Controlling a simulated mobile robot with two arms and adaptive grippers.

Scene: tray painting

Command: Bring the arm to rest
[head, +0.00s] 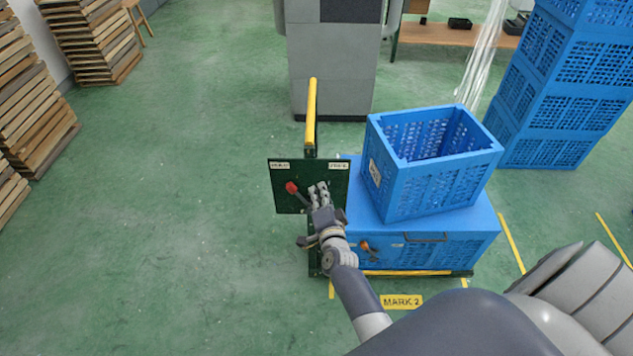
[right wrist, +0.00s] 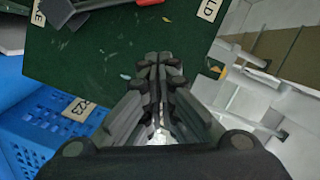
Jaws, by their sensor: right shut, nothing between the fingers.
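My right arm (head: 355,295) reaches forward from the bottom right of the head view. My right gripper (head: 318,190) is at its end, in front of a dark green panel (head: 333,200). In the right wrist view the fingers of this gripper (right wrist: 160,75) are together, with nothing between them, and the green panel (right wrist: 90,50) lies beyond. A lever with a red end (head: 291,187) is just left of the gripper in the head view. I cannot tell whether the gripper touches the panel. My left gripper is not in view.
A blue open crate (head: 385,196) stands on a larger blue box (head: 478,240) right of the panel. A yellow post (head: 311,110) rises above the panel. Stacked blue crates (head: 560,95) stand at the right, wooden stacks (head: 30,95) at the left. The green floor (head: 170,220) on the left is clear.

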